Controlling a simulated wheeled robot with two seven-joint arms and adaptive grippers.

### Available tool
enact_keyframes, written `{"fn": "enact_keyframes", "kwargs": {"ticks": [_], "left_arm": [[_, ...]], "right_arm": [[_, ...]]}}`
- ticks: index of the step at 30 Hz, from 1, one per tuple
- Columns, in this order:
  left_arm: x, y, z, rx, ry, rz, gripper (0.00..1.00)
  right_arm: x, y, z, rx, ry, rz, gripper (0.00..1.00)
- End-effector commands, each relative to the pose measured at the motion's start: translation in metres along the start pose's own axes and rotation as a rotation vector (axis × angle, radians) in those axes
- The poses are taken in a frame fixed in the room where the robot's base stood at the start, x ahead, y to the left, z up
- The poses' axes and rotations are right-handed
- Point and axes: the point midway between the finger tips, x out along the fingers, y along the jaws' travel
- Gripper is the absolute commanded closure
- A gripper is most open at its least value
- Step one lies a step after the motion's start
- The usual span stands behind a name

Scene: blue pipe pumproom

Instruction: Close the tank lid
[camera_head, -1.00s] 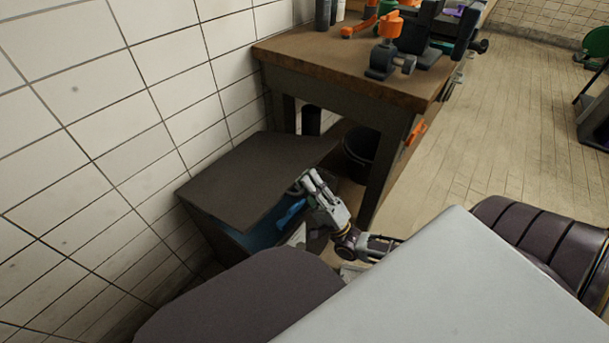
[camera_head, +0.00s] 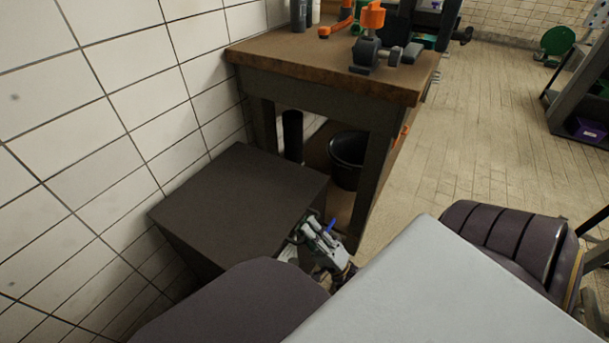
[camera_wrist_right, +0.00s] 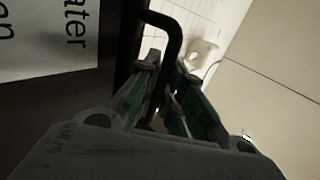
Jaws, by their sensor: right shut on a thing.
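The tank (camera_head: 185,245) is a dark box standing against the tiled wall, left of the workbench. Its dark flat lid (camera_head: 240,195) lies over the top, and no opening shows in the head view. My right gripper (camera_head: 312,228) is at the lid's near right edge. In the right wrist view my right gripper (camera_wrist_right: 168,82) is shut on a black bent bar handle (camera_wrist_right: 165,25), which passes between its green-padded fingers. My left gripper is not in view.
A wooden workbench (camera_head: 320,75) with a vise-like tool (camera_head: 375,50) on it stands behind the tank. A black bucket (camera_head: 347,158) sits under it. A small blue piece (camera_head: 331,225) shows beside the gripper.

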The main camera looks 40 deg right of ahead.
Motion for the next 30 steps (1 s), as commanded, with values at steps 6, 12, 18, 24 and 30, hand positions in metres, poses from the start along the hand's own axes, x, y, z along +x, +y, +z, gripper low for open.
{"fn": "enact_keyframes", "kwargs": {"ticks": [6,12,18,24,30], "left_arm": [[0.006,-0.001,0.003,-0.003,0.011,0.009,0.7],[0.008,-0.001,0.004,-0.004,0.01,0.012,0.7],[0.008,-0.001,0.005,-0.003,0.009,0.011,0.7],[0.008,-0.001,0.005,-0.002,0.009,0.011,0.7],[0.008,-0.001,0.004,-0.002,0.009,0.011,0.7]], "right_arm": [[-0.017,0.007,0.002,0.003,0.0,0.001,1.0],[-0.023,0.009,0.003,0.002,-0.001,0.008,1.0],[-0.025,0.011,0.004,0.004,0.0,0.016,1.0],[-0.025,0.011,0.004,0.004,0.0,0.018,0.8],[-0.023,0.01,0.003,0.002,0.0,0.01,0.68]]}}
